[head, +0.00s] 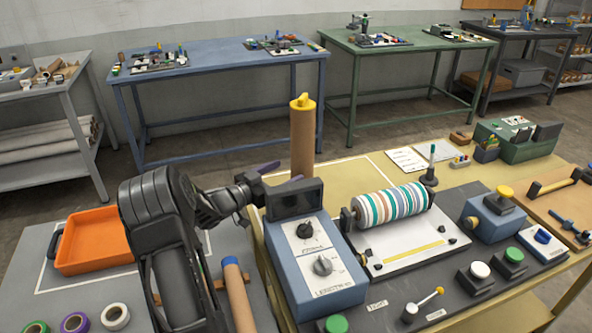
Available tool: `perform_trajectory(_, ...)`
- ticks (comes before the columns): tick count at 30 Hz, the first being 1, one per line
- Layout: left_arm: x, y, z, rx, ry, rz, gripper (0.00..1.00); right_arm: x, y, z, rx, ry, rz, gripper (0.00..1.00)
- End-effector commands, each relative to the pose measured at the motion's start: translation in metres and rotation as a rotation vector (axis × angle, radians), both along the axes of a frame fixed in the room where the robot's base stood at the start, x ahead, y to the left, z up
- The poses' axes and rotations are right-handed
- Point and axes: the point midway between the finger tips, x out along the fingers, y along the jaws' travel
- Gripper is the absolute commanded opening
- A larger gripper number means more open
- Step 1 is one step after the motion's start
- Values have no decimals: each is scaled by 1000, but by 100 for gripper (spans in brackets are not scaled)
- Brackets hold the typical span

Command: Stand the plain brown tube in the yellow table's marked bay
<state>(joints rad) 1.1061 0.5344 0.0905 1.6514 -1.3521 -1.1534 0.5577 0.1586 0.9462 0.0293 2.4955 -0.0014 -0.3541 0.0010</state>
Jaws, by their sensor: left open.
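A plain brown tube (302,143) with a yellow cap stands upright at the yellow table's (462,187) far left, behind a blue control box. A pale-outlined bay (350,172) is marked on the yellow table beside and right of the tube. I cannot tell whether the tube's foot is inside the outline. My left gripper (281,174) is open, its purple-tipped fingers just left of the tube's lower part, apart or nearly touching. The grip region is partly hidden. My right gripper is not in view.
The blue control box (318,268) and a striped roller (391,205) stand close in front. Another brown tube with a blue end (238,295) lies near an orange tray (92,242).

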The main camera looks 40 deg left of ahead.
Motion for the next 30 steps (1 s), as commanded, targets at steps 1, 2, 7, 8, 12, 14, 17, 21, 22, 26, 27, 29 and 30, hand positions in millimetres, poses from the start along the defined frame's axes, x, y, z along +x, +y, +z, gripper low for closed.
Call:
perform_trajectory(1, -11, 2, -2, 1, 1, 3, 80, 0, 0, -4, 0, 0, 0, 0)
perform_trajectory(2, -17, 2, -2, 1, 1, 4, 80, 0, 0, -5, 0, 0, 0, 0)
perform_trajectory(7, -42, 4, -1, 0, 1, 1, 80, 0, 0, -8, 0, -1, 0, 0)
perform_trajectory(8, -44, 4, -1, 0, 1, 1, 80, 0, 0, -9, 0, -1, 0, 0)
perform_trajectory(12, -49, 4, 0, -1, -1, 0, 80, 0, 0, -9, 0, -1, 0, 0)
perform_trajectory(14, -50, 4, 0, -1, -1, 0, 80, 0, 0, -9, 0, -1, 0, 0)
perform_trajectory(17, -50, 4, 0, -1, -1, 0, 80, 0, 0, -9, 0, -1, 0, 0)
perform_trajectory(21, -49, 4, 0, -1, -1, 0, 80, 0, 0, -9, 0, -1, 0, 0)
perform_trajectory(22, -49, 4, 0, -1, -1, 0, 80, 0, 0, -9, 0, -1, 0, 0)
perform_trajectory(26, -49, 4, 0, -1, -1, 0, 80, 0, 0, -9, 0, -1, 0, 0)
perform_trajectory(27, -49, 4, 0, -1, -1, 0, 80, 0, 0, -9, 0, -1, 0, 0)
perform_trajectory(29, -49, 4, 0, -1, -1, 0, 80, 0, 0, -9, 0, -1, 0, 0)
perform_trajectory(30, -49, 4, 0, -1, -1, 0, 80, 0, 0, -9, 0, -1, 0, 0)
